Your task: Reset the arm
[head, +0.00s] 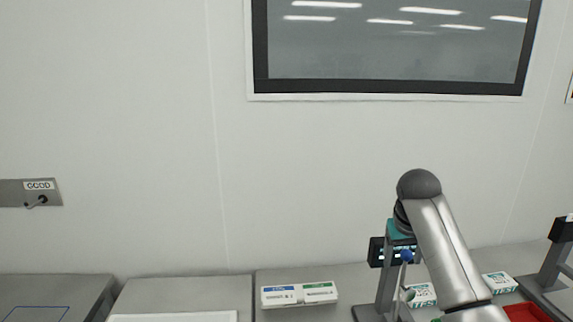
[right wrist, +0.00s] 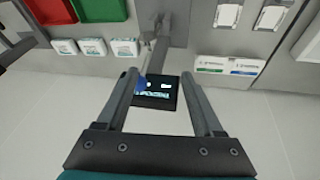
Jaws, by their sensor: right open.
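My right arm (head: 448,245) rises from the lower right in the head view, bends at a dark rounded joint, and its teal wrist part (head: 399,230) hangs beside a display stand. In the right wrist view the right gripper (right wrist: 158,78) has its two fingers wide apart with nothing held. A small dark display screen (right wrist: 156,93) on a grey stand shows between and beyond the fingers; whether they touch it I cannot tell. In the head view the display (head: 377,252) is partly covered by the arm. My left gripper is not in view.
A box with blue and green labels (head: 299,295) lies on the grey counter. Small white-and-green boxes (head: 500,283) and a red tray (head: 527,312) are at the right; a green tray (right wrist: 100,9) shows in the wrist view. Another stand (head: 553,262) is at the far right. The wall is behind.

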